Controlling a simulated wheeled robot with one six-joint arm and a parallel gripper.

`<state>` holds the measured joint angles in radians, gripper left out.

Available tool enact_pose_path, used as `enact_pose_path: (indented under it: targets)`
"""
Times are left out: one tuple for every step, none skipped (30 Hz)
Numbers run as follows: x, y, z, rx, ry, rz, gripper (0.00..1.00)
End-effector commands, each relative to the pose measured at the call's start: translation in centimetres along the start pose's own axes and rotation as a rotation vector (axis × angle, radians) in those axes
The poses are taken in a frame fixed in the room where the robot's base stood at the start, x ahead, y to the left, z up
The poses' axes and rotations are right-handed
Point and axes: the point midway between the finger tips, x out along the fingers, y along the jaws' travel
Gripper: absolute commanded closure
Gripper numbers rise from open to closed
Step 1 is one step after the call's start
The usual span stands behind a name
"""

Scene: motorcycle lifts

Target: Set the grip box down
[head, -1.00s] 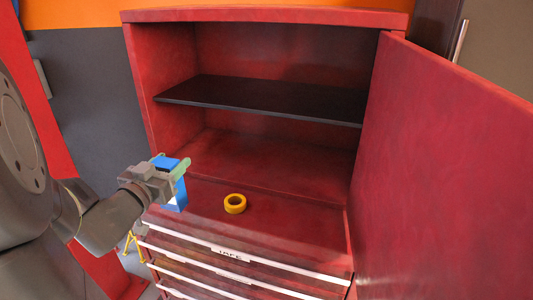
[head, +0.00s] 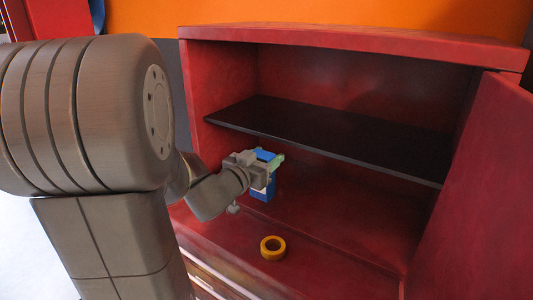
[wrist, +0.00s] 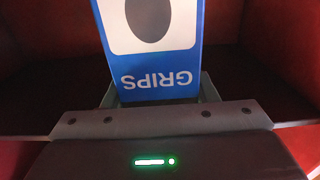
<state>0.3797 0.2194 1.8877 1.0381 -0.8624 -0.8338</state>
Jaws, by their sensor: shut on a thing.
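The grip box (head: 263,191) is a small blue and white carton. In the wrist view the box (wrist: 157,75) fills the upper middle, with the word GRIPS upside down, between the jaws.
A yellow tape roll (head: 273,248) lies on the cabinet's floor in front of the box. An open red door (head: 480,200) stands at right. The floor right of the box is clear.

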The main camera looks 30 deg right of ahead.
Motion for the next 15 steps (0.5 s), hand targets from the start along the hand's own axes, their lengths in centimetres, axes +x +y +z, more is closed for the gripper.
enact_pose_path:
  targets:
    - [1.4, 0.1, -0.1, -0.003, -0.001, 0.006, 0.78]
    - [2.3, 0.1, -0.1, -0.002, -0.001, 0.005, 0.78]
    - [3.3, 0.1, -0.1, -0.002, -0.001, 0.004, 0.78]
    - [4.0, 0.1, -0.1, -0.002, 0.0, 0.004, 0.78]
    - [4.7, 0.1, -0.1, -0.002, 0.0, 0.004, 0.78]
    - [5.5, 0.0, -0.1, -0.001, -0.001, 0.003, 0.78]
    - [6.0, 0.1, -0.1, -0.002, 0.0, 0.002, 0.78]
    - [6.5, 0.1, -0.1, -0.002, 0.0, 0.003, 0.78]
    - [7.0, 0.1, -0.1, 0.0, 0.001, 0.002, 0.78]
    - [7.3, 0.0, -0.1, 0.0, 0.001, 0.001, 0.78]
    - [7.6, 0.0, -0.1, 0.0, 0.001, 0.001, 0.78]
    - [7.8, 0.0, -0.1, 0.0, 0.001, 0.0, 0.78]
    - [8.0, 0.0, -0.1, 0.0, 0.001, 0.0, 0.78]
    - [8.2, 0.0, -0.1, 0.0, 0.001, 0.0, 0.78]
    - [8.6, 0.0, -0.1, 0.0, 0.001, 0.001, 0.78]
